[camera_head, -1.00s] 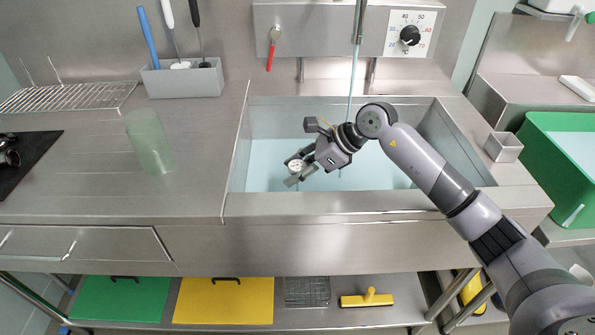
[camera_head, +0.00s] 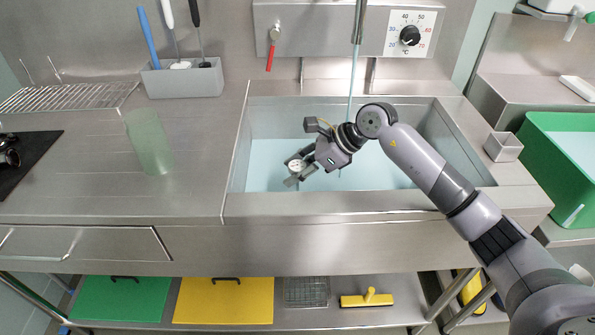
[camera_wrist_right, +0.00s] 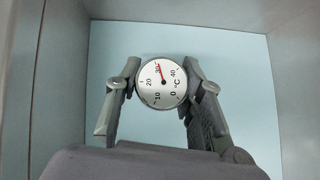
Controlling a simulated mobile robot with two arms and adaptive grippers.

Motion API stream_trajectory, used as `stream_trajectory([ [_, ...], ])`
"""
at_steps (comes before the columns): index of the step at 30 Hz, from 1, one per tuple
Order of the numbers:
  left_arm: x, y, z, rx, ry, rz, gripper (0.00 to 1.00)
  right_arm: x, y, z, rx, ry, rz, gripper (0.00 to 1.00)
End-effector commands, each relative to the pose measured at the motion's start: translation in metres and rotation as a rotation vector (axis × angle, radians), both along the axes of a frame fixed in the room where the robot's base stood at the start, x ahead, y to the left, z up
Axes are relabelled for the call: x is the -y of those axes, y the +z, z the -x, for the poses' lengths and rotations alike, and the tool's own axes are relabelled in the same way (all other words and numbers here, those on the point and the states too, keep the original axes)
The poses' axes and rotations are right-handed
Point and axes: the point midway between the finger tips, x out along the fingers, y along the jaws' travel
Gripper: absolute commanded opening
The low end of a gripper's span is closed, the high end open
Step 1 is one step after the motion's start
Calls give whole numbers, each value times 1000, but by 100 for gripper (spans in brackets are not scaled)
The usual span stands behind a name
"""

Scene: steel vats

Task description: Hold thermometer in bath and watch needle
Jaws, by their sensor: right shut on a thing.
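The thermometer (camera_wrist_right: 161,82) is a round white dial marked in °C. In the right wrist view its red needle points close to the 30 mark. My right gripper (camera_head: 297,172) is shut on it, with one finger on each side of the dial. The dial also shows in the head view (camera_head: 295,165), above the left part of the bath. The bath (camera_head: 268,165) is a steel basin of pale blue water. The stem below the dial is hidden, so I cannot tell how deep it reaches. My left gripper is not in view.
A stream of water (camera_head: 351,85) runs into the bath from a pipe. A control dial (camera_head: 410,36) is on the panel behind. A green translucent beaker (camera_head: 149,142) stands on the counter left of the bath. A small steel box (camera_head: 503,147) stands to the right.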

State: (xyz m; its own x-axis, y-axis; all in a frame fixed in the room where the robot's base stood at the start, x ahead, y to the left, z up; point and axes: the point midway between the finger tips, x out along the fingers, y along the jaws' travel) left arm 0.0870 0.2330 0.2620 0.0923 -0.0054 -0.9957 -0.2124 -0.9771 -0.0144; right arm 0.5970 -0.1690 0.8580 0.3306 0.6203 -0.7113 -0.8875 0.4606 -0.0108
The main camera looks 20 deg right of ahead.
Motion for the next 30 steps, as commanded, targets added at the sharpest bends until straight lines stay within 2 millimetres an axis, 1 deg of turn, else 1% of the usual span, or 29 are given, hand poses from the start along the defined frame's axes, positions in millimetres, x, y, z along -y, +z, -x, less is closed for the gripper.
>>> stream_trajectory([
  [11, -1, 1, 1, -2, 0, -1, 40, 0, 2, 0, 0, 0, 0, 12],
  [30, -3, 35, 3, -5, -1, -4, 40, 0, 59, 0, 1, 0, 1, 12],
])
